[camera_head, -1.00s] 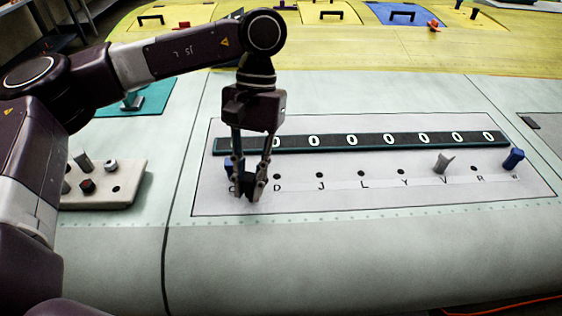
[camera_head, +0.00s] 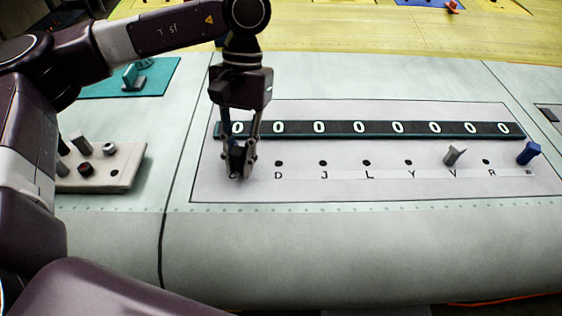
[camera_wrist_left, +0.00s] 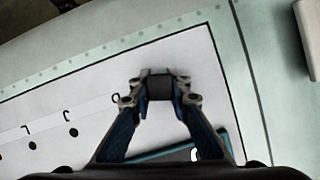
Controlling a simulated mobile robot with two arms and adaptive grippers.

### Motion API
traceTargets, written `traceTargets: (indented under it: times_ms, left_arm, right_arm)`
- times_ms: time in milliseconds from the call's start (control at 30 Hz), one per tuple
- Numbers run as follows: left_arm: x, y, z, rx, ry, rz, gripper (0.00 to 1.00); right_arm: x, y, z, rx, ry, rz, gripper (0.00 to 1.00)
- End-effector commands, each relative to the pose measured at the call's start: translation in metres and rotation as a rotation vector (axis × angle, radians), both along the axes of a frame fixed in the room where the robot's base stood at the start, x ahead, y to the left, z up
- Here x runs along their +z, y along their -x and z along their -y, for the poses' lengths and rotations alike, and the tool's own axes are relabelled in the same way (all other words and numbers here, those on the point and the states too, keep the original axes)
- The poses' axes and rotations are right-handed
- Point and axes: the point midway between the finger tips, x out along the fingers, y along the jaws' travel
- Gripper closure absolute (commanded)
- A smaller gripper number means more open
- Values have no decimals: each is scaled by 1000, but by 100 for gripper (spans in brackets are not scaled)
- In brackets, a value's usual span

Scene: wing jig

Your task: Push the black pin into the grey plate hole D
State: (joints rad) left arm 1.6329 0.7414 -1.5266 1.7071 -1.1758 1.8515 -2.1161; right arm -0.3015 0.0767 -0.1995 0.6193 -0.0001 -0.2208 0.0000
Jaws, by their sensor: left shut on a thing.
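The black pin (camera_head: 237,160) is held between the fingertips of my left gripper (camera_head: 242,170), which is shut on it. It also shows as a dark block in the left wrist view (camera_wrist_left: 159,88). The grey plate (camera_head: 345,188) has a row of lettered holes. Hole D (camera_head: 278,163) is empty in the head view, a little right of the gripper. In the wrist view a finger seems to cover hole D. I cannot tell whether the pin's lower end touches the plate. My right gripper is not in view.
A grey pin (camera_head: 454,156) stands tilted at V. A blue pin (camera_head: 528,153) stands at the right end. A dark strip with white zeros (camera_head: 345,129) runs behind the holes. A pale block with several pins (camera_head: 115,178) sits left. The front of the surface is clear.

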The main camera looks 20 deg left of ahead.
Motion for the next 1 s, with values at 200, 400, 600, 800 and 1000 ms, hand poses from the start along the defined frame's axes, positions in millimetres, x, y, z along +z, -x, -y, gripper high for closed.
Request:
traceTargets:
  times_ms: [200, 400, 600, 800, 1000]
  left_arm:
    - [-10, 1, -7, 7, -23, -11, 100]
    - [-8, 1, -7, 6, -24, -11, 100]
    - [10, 1, -7, 6, -23, -10, 100]
    - [41, 1, -5, 5, -18, -6, 100]
    - [42, -7, 9, 139, -17, -9, 100]
  right_arm:
    - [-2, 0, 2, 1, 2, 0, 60]
    - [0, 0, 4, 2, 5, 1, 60]
    - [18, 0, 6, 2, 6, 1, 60]
    - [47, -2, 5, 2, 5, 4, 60]
    - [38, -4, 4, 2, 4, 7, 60]
